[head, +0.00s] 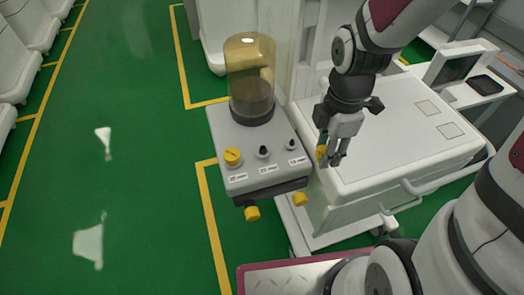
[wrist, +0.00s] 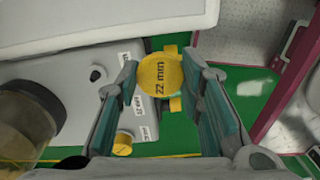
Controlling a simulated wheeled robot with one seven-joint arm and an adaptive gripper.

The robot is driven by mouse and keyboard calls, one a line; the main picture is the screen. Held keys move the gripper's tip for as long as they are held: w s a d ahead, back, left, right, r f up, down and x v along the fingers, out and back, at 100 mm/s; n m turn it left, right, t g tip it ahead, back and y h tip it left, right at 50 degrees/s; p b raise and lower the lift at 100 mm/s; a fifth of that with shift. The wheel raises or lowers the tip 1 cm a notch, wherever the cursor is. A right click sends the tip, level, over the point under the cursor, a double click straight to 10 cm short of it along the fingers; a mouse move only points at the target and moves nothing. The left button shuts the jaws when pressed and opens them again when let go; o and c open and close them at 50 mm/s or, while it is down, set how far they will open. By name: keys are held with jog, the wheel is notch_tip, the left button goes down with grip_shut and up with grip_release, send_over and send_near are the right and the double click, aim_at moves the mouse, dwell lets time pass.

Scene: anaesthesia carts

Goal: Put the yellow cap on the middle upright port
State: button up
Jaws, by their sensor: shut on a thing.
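My gripper (head: 329,156) is shut on a yellow cap (head: 320,153), held in the air right of the grey box (head: 237,135). In the wrist view, the cap (wrist: 161,74) reads "22 mm" and sits between the fingertips of my gripper (wrist: 162,78). Three upright ports stand in a row on the box. The left one wears a yellow cap (head: 232,157). The middle upright port (head: 262,152) is bare with a dark top. The right upright port (head: 291,145) is bare too. In the wrist view, a finger largely hides the middle port.
A clear amber canister (head: 250,80) rises behind the ports. Two yellow-capped fittings, a left one (head: 252,213) and a right one (head: 299,199), stick out below the box front. A white cart top (head: 395,130) lies right, under my gripper. Green floor (head: 120,180) is open at left.

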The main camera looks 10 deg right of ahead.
jog(key=shift+s+f+n, duration=0.25)
jog(key=shift+s+n, duration=0.15)
jog(key=shift+n, duration=0.3)
jog(key=b, duration=0.2)
send_over(263, 148)
jog(key=shift+w+f, duration=0.1)
jog(key=shift+f, duration=2.45)
jog(key=o, duration=0.4)
jog(key=shift+f+b, duration=0.1)
jog(key=shift+b, duration=0.2)
jog(key=o, duration=0.4)
jog(key=shift+o, duration=0.2)
